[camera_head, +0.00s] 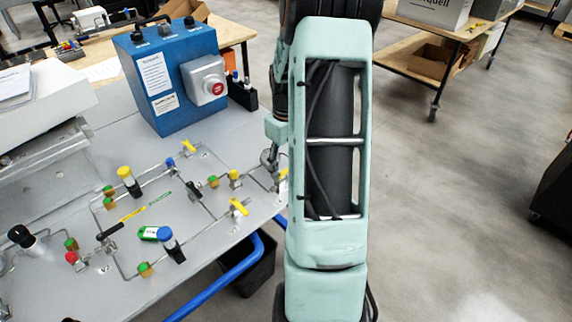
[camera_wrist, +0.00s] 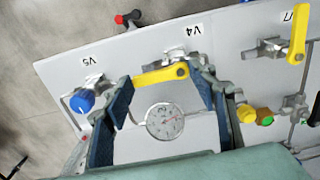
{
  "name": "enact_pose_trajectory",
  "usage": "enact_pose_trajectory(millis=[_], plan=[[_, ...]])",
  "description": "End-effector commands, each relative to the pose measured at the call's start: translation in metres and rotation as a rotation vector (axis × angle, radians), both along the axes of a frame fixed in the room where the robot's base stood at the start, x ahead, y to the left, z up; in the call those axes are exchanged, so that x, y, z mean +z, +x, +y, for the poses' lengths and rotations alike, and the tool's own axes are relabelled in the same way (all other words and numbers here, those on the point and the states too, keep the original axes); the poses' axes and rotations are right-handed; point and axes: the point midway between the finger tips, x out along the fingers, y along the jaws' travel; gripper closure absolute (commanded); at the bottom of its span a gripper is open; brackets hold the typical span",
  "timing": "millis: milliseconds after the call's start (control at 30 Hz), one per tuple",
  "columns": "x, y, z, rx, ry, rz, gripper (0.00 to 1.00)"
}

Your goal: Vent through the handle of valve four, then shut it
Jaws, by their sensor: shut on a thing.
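In the wrist view the yellow lever handle of valve four (camera_wrist: 160,76) lies across the picture below the V4 label (camera_wrist: 191,30). It spans the gap between the fingertips of my gripper (camera_wrist: 165,82). The left fingertip meets the handle's free end and the right one is by its pivot. My gripper is shut on this handle. A round dial gauge (camera_wrist: 164,121) shows between the fingers; its reading is too small to tell. In the head view my arm hides most of the gripper and valve four.
The V5 valve with a blue knob (camera_wrist: 82,101) sits close to the left finger. Another yellow lever (camera_wrist: 299,32) and a green-and-yellow fitting (camera_wrist: 256,116) are at right. Open floor lies right.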

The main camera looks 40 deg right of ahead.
Motion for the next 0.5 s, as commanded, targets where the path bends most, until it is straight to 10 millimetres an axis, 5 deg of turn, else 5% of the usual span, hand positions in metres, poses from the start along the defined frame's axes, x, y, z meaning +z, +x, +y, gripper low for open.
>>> enact_pose_trajectory(millis=[267,300,500], plan=[[0.0008,0.0009,-0.0003,0.006,-0.002,-0.002,0.72],[0.0008,0.0009,-0.0003,0.006,-0.002,-0.002,0.45],[0.0005,0.0006,-0.0001,0.004,-0.002,-0.001,0.3]])
